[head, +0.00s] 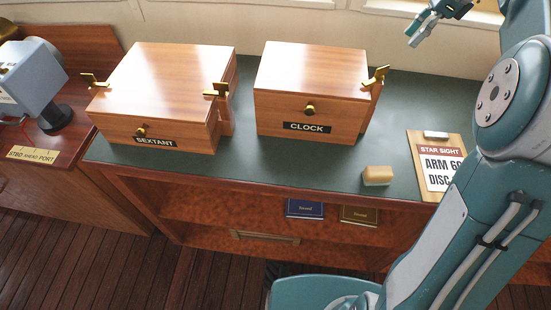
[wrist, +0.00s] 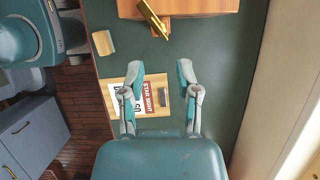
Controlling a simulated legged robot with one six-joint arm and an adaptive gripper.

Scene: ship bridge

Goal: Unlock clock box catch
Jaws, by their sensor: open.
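The clock box (head: 310,72) is a closed wooden box on the green counter, with a CLOCK label and a brass knob (head: 309,108) on its front. Its brass catch (head: 377,77) sits on the right side and looks slanted. In the wrist view the box (wrist: 200,6) is at the top edge, with the catch (wrist: 152,18) sticking out from its side. My gripper (head: 411,36) is raised behind and to the right of the box, apart from the catch. In the wrist view my gripper (wrist: 160,66) has its fingers spread, with nothing between them.
A sextant box (head: 165,82) with brass catches stands left of the clock box. A star sight clipboard (head: 427,140) and a small wooden block (head: 377,176) lie on the counter's right part (head: 395,110). The wall is close behind.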

